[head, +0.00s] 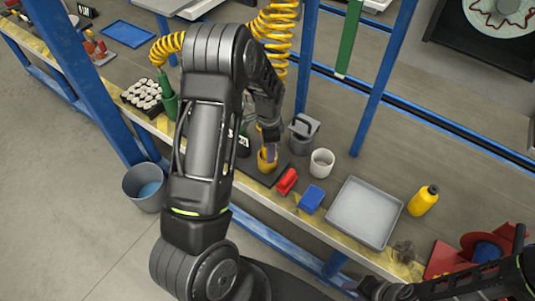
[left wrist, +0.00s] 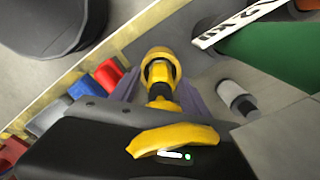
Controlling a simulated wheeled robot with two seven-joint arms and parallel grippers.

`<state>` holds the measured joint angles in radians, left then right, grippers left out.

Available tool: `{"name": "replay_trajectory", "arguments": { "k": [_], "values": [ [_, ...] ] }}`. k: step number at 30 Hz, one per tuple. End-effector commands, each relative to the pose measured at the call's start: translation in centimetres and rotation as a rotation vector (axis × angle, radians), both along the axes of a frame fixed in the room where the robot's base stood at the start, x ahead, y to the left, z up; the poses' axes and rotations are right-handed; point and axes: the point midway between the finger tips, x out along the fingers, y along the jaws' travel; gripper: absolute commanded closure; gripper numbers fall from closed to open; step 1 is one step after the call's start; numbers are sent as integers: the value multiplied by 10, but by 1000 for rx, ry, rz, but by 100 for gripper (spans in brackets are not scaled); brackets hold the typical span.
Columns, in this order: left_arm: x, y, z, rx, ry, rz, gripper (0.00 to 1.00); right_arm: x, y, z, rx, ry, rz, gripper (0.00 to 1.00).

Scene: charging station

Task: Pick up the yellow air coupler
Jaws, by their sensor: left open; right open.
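The yellow air coupler (head: 266,161) stands at the bench's front edge in the head view, partly hidden by my left gripper (head: 268,140). In the left wrist view the coupler (left wrist: 160,67) is a yellow ring-ended piece with a dark part below it. My left gripper (left wrist: 160,92) is open, with a purple-grey finger on either side of the coupler. Contact cannot be told. My right gripper (head: 364,288) is open at the bottom right of the head view, apart from the coupler.
A red block (head: 287,181), a blue block (head: 311,198), a grey tray (head: 350,238), a white cup (head: 322,162) and a yellow bottle (head: 423,200) stand right of the coupler. A green object (left wrist: 270,52) is close by. A grey bucket (head: 144,187) is on the floor.

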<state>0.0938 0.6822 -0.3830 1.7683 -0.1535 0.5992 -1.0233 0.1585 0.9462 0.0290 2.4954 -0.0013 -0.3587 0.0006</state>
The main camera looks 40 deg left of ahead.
Motion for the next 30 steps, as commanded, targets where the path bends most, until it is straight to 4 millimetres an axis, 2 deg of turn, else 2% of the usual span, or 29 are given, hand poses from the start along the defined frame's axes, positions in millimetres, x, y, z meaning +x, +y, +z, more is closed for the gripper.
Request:
{"name": "replay_trajectory", "arguments": {
  "k": [3,22,30],
  "values": [
    [0,0,0,0,0,0,48,0,0,0,0,0,0,59],
    [0,0,0,0,0,0,100,0,0,0,0,0,0,59],
    [0,0,0,0,0,0,100,0,0,0,0,0,0,59]
  ]
}}
